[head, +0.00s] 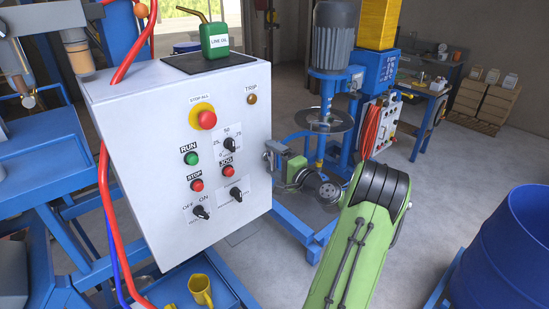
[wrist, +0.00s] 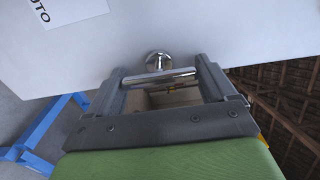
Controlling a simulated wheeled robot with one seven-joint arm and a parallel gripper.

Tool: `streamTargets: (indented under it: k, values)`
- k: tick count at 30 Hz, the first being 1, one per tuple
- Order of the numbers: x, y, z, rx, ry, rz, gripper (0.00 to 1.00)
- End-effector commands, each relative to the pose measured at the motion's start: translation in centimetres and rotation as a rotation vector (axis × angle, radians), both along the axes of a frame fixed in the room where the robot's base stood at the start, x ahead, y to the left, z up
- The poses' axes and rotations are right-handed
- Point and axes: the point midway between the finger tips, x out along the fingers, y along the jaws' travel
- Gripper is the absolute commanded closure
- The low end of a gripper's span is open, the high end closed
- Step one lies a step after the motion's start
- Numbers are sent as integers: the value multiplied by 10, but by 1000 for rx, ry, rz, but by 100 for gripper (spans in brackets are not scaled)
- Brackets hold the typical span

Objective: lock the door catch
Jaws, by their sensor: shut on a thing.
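The door catch (wrist: 158,61) shows in the wrist view as a chrome round boss on the white box face with a chrome crossbar in front of it. My gripper (wrist: 160,76) has one dark finger at each end of the crossbar and is shut on it. The crossbar lies nearly level in that view, slightly higher at the right. In the head view my gripper (head: 270,155) is at the right edge of the white control box (head: 155,150), and the catch is too small and covered to make out.
The box front carries a red stop button (head: 206,119), a green button (head: 191,158) and several dark knobs. A green oil can (head: 215,40) stands on top. A mixer with a disc (head: 324,120) stands behind my arm, and a blue drum (head: 505,250) at right.

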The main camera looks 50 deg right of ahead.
Motion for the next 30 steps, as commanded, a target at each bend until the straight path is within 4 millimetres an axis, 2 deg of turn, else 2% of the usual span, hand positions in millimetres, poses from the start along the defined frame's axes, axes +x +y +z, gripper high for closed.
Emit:
streamTargets:
  k: [14, 15, 17, 25, 28, 30]
  values:
    - [0, 0, -1, 16, -4, -1, 46]
    - [0, 0, -1, 16, -4, -1, 11]
    - [0, 0, -1, 16, -4, -1, 2]
    - [-3, 0, -1, 14, -3, -2, 0]
    - [-17, 2, -2, 13, -2, -5, 0]
    - [-34, 5, -4, 14, -2, -8, 0]
